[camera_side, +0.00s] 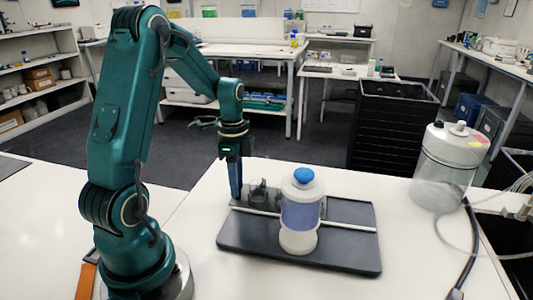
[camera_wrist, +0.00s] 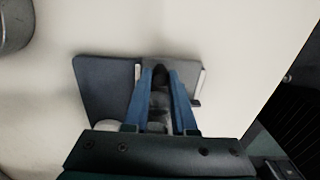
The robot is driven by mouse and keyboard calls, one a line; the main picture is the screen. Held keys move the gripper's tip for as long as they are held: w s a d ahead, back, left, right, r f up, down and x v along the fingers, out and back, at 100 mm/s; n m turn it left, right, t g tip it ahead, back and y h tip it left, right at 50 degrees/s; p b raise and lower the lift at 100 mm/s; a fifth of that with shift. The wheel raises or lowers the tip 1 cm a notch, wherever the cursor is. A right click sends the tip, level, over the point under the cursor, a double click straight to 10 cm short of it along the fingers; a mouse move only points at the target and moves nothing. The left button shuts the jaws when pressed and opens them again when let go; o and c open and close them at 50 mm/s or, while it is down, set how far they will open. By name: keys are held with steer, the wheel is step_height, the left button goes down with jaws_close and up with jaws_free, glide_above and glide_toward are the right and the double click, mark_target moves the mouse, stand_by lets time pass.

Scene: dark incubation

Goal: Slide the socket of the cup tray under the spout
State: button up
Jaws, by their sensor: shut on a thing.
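My gripper (camera_side: 236,192) points straight down at the back left of a dark base board (camera_side: 300,257). Its blue fingers in the wrist view (camera_wrist: 160,88) are shut on a dark upright part, which I take to be the handle of the cup tray (camera_wrist: 160,75). In the side view the small dark grey cup tray (camera_side: 262,194) sits low beside the fingers, behind a pale rail. A white dispenser with a blue top (camera_side: 302,205) stands right of it and partly hides it. The spout and the socket cannot be made out clearly.
Pale rails (camera_side: 350,225) run across the board. A clear carboy (camera_side: 447,165) with a hose stands on the white table (camera_side: 400,270) at the right. A black drawer stack (camera_side: 393,125) stands behind the table. The table in front of the board is clear.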

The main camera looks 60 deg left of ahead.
mark_target(264, 186)
steer(key=shift+w+d, duration=0.75)
steer(key=shift+w, duration=0.1)
steer(key=shift+w+d, duration=1.4)
steer(key=shift+w, duration=0.15)
steer(key=shift+w+d, duration=1.4)
steer(key=shift+w, duration=0.1)
steer(key=o, duration=0.7)
steer(key=shift+s, duration=0.1)
